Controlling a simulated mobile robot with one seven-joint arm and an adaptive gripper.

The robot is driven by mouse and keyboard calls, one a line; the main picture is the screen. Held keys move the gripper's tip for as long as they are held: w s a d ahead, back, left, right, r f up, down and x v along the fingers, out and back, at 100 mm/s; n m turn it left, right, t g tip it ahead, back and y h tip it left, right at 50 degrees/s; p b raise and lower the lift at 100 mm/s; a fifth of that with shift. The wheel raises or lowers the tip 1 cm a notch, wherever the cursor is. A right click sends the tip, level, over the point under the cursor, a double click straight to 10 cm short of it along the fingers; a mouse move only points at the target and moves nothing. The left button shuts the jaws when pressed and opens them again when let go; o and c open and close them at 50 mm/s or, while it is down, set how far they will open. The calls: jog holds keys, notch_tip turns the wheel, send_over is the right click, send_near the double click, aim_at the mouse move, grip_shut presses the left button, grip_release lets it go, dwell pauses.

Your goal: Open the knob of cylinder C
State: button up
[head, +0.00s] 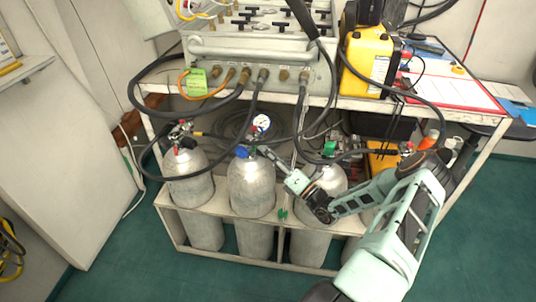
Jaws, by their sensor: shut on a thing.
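Several grey gas cylinders stand in a white rack under the bench. The second cylinder from the left (251,188) has a blue knob (243,152) and a round white gauge (262,122) at its valve. My gripper (268,156) reaches in from the right, its tips at this valve. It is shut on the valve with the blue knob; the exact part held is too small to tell. The left cylinder (188,178) is free of my arm. A green knob (329,148) tops the third cylinder (326,178), partly hidden by my wrist. No cylinder letters are readable.
Black hoses loop from the panel box (262,62) down to the valves, close around my gripper. The green floor (150,262) in front of the rack is clear at the left.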

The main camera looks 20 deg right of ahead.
dwell(0.4)
jog(key=o, duration=1.2)
jog(key=shift+c, duration=0.2)
jog(key=v, duration=1.2)
jog(key=shift+d+f, duration=0.1)
